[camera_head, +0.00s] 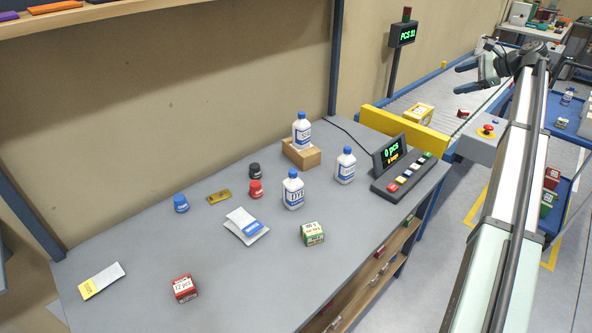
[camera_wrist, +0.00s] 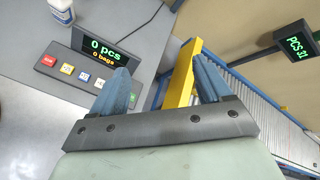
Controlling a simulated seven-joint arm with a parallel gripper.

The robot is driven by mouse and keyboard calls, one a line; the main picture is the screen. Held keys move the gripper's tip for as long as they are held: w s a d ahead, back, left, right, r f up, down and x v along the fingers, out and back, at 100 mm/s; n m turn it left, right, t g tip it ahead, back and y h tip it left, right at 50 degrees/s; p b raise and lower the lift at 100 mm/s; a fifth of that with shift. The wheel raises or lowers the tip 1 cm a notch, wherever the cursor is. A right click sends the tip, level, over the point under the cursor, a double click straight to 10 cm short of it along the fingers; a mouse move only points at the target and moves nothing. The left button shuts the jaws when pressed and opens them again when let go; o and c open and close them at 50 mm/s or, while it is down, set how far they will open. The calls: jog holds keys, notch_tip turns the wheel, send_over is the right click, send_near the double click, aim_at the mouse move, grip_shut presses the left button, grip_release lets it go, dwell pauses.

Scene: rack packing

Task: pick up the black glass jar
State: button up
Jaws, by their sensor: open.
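The black glass jar (camera_head: 254,170) stands upright on the grey table (camera_head: 130,262), just behind a similar red jar (camera_head: 256,189). It is small, with a dark lid and a label band. The jar does not show in the wrist view. My gripper (camera_head: 472,78) is far to the right of the jar, above the conveyor side and off the table. In the wrist view my gripper (camera_wrist: 160,80) has its two blue fingers spread apart with nothing between them.
A blue jar (camera_head: 181,203), a gold bar-like item (camera_head: 219,197) and flat packets (camera_head: 246,225) lie nearby. A counter console (camera_head: 402,170) and yellow barrier (camera_head: 405,129) stand at the right end.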

jog(key=w+a+f+g+h, duration=0.1)
jog(key=w+a+f, duration=0.2)
jog(key=a, duration=0.7)
jog(key=w+a+f+g, duration=0.2)
jog(key=w+a+f, duration=0.15)
jog(key=a, duration=0.65)
jog(key=w+a+f+g+h, duration=0.1)
jog(key=a+f, duration=0.2)
jog(key=a, duration=0.8)
jog(key=w+a+f+h, duration=0.1)
jog(key=a+f, duration=0.2)
jog(key=a, duration=0.9)
jog(key=n+g+h, duration=0.1)
jog(key=g+h, duration=0.3)
jog(key=h, duration=0.1)
send_over(254, 165)
notch_tip(254, 165, down, 9)
notch_tip(254, 165, down, 13)
jog(key=shift+s+d+r, duration=0.1)
jog(key=shift+s, duration=0.05)
jog(key=shift+c, duration=0.4)
jog(key=c, duration=1.1)
